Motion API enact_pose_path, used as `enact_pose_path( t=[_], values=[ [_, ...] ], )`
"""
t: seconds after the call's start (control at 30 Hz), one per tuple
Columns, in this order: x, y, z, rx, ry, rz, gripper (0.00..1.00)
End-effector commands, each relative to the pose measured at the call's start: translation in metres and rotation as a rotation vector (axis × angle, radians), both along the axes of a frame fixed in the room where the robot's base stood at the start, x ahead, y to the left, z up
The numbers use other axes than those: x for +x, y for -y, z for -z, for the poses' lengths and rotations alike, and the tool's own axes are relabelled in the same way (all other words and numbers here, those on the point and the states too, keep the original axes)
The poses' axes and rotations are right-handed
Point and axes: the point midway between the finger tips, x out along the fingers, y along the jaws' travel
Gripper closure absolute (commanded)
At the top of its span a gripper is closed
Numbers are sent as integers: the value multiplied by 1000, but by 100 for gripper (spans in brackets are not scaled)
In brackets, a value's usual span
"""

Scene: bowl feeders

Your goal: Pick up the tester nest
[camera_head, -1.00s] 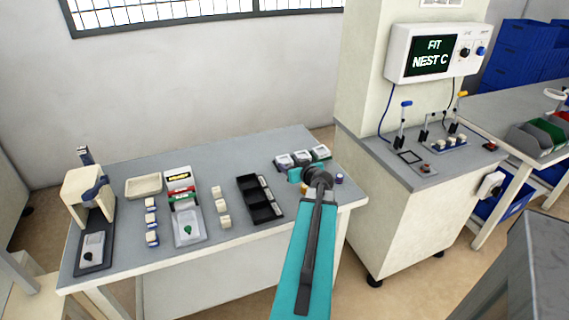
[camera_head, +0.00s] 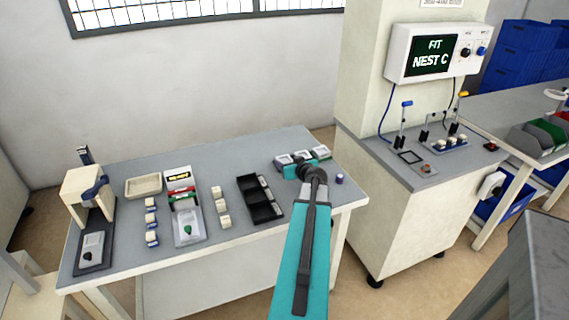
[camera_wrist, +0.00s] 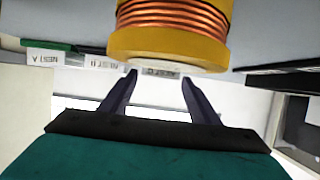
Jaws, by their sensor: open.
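The tester nests stand in a row at the back right of the table, with the rightmost nest (camera_head: 320,152) beside the middle nest (camera_head: 302,156) and the left nest (camera_head: 284,160). In the wrist view, a NEST A label (camera_wrist: 40,59) and a second label (camera_wrist: 101,62) show at left. A third, blurred label (camera_wrist: 160,71) lies between my fingertips. My gripper (camera_wrist: 158,76) is open, with nothing visibly held. In the head view my wrist hides the fingers and part of the row's front. The screen (camera_head: 432,55) reads "FIT NEST C".
A copper-wound yellow coil (camera_wrist: 172,28) looms just beyond the fingers in the wrist view. A small purple-topped cylinder (camera_head: 339,178) stands near the table's right edge. A black tray (camera_head: 260,198) lies left of my arm. The table's back middle (camera_head: 225,160) is clear.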

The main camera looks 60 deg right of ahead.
Motion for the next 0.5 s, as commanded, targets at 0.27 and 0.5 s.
enact_pose_path(
  t=[0.27,0.5],
  values=[
    [11,8,6,1,1,0,44],
    [11,8,6,1,1,0,44]
  ],
)
